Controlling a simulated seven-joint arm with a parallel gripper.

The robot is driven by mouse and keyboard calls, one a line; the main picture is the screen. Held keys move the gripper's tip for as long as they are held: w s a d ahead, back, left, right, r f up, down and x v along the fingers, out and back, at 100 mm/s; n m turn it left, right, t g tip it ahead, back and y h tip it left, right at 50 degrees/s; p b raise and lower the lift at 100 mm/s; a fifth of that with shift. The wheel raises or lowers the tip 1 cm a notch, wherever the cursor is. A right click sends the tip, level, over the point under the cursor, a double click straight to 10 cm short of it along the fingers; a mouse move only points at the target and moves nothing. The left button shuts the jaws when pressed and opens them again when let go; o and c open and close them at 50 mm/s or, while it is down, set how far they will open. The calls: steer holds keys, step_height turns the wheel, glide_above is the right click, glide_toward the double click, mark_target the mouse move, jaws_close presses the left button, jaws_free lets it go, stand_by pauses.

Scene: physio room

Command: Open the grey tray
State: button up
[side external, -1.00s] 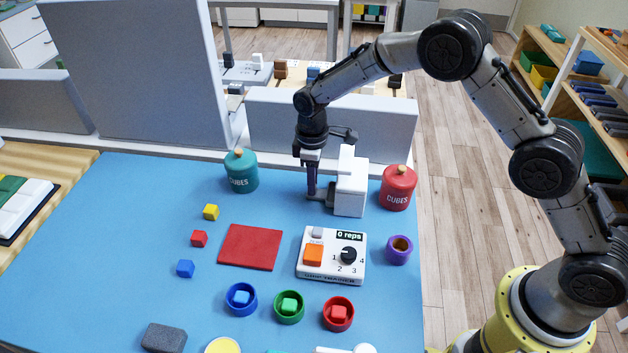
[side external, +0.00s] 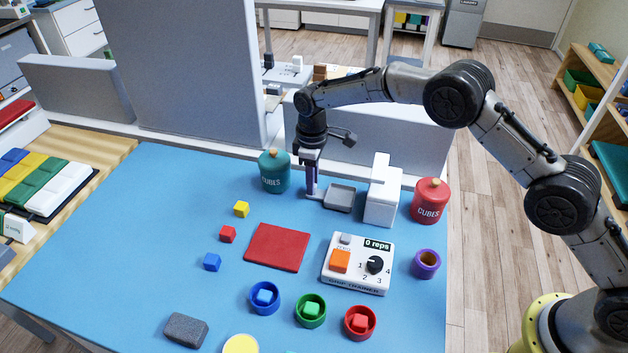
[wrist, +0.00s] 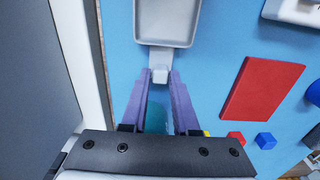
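The grey tray (side external: 339,197) sticks out to the left of the white housing (side external: 382,195) on the blue table and looks empty. In the wrist view the shallow tray (wrist: 168,22) is at the top, with its pale pull tab (wrist: 160,74) pointing at my gripper. My gripper (side external: 313,194) points down at the tray's left end, low over the table. In the wrist view the purple fingers of my gripper (wrist: 160,70) stand on both sides of the tab and appear closed on it. Any small gap at the fingertips is hard to see.
A teal jar (side external: 274,172) stands close left of my gripper. A red jar (side external: 430,201) is right of the housing. The grip trainer (side external: 356,263), a red mat (side external: 276,247) and small cubes lie in front. A grey partition (side external: 370,130) stands behind.

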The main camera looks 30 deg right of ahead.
steer(key=o, duration=0.3)
steer(key=shift+o, duration=0.2)
step_height(320, 180, up, 14)
stand_by(0.4)
steer(key=shift+f, duration=0.1)
